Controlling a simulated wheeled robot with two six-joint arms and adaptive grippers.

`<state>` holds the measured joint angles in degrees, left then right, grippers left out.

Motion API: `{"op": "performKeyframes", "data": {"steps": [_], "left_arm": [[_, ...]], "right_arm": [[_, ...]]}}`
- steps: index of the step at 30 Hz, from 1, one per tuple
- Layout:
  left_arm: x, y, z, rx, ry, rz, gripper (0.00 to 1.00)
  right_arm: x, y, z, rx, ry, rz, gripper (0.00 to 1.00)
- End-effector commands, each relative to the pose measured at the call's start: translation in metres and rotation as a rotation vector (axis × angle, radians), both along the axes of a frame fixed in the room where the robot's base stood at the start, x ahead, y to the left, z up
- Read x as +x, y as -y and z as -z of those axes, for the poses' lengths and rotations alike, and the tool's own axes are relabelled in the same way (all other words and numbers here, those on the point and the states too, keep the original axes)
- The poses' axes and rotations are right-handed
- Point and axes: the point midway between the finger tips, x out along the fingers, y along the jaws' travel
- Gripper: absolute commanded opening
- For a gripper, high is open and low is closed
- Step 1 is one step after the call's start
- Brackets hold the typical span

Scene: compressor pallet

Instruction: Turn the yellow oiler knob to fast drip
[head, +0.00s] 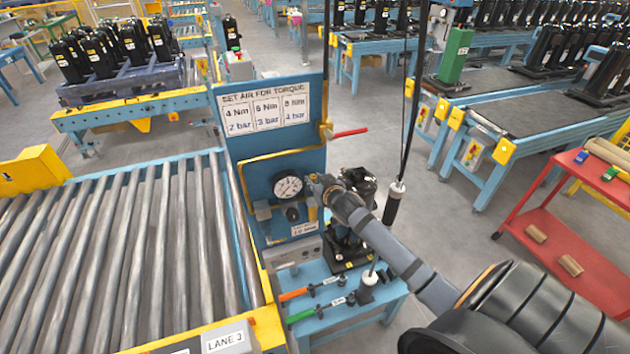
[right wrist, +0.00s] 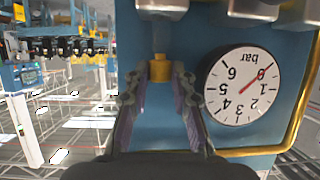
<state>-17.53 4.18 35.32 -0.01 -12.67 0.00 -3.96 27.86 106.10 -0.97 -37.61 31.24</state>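The yellow oiler knob (right wrist: 160,68) shows in the right wrist view as a small block in front of a blue panel, and that view is upside down. My right gripper (right wrist: 160,80) is open, with one finger on each side of the knob and blue gaps showing between. I cannot tell how deep the knob sits between the fingertips. In the head view my right gripper (head: 318,188) is at the blue panel (head: 262,150), just right of the pressure gauge (head: 288,187), and largely hides the knob. The gauge (right wrist: 239,86) also shows in the wrist view. My left gripper is out of view.
A torque sign (head: 266,110) is on the panel. A red lever (head: 350,132) sticks out at its right. A black compressor (head: 349,250) and tools with orange (head: 293,294) and green (head: 301,315) handles are on the blue bench below. A roller conveyor (head: 130,260) is at left.

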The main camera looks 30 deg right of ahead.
Motion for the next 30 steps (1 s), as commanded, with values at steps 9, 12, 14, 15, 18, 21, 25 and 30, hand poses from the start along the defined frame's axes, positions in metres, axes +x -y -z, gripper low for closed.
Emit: {"op": "performKeyframes", "data": {"steps": [9, 12, 14, 15, 18, 21, 25, 30], "left_arm": [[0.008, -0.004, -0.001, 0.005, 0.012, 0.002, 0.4], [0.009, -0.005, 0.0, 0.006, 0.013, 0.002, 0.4], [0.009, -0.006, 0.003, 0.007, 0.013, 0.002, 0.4], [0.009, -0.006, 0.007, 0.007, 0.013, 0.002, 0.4], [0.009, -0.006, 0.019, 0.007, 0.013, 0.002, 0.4], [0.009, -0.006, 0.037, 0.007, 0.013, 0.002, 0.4], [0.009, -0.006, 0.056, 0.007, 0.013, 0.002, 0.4], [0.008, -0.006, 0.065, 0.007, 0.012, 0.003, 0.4]], "right_arm": [[0.0, 0.001, 0.001, -0.002, -0.004, -0.03, 0.0], [-0.001, 0.003, 0.002, -0.004, -0.005, -0.097, 0.0], [-0.001, 0.004, 0.004, -0.003, -0.005, -0.145, 0.0], [-0.001, 0.005, 0.005, -0.003, -0.006, -0.175, 0.0], [-0.001, 0.007, 0.007, -0.006, -0.005, -0.244, 0.0], [0.0, 0.009, 0.01, -0.008, -0.003, -0.306, 0.0], [0.0, 0.01, 0.009, -0.007, -0.002, -0.368, 0.0], [0.0, 0.009, 0.004, -0.003, -0.003, -0.407, 0.0]]}}
